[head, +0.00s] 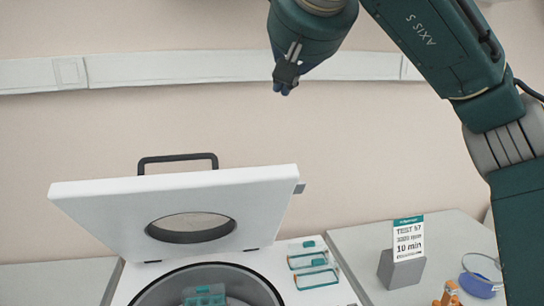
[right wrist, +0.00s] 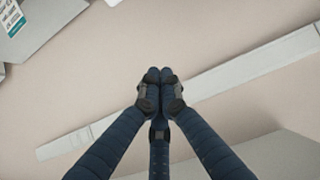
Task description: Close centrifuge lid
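The centrifuge lid (head: 105,205) is white with a round window and stands tilted open. Its black handle (head: 178,158) is along the upper edge. The centrifuge (head: 135,280) is white, with its round chamber showing below the lid and teal holders (head: 204,295) inside. My right gripper (head: 284,90) is above and to the right of the lid, apart from it, in front of the wall. In the right wrist view its dark blue fingers (right wrist: 158,78) meet at the tips with nothing between them. My left gripper is not in view.
Two teal-framed racks (head: 316,279) lie on the centrifuge top at right. A grey stand with a card (head: 402,272), orange items (head: 450,293) and blue goggles (head: 480,285) are on the right bench. The wall space around the gripper is clear.

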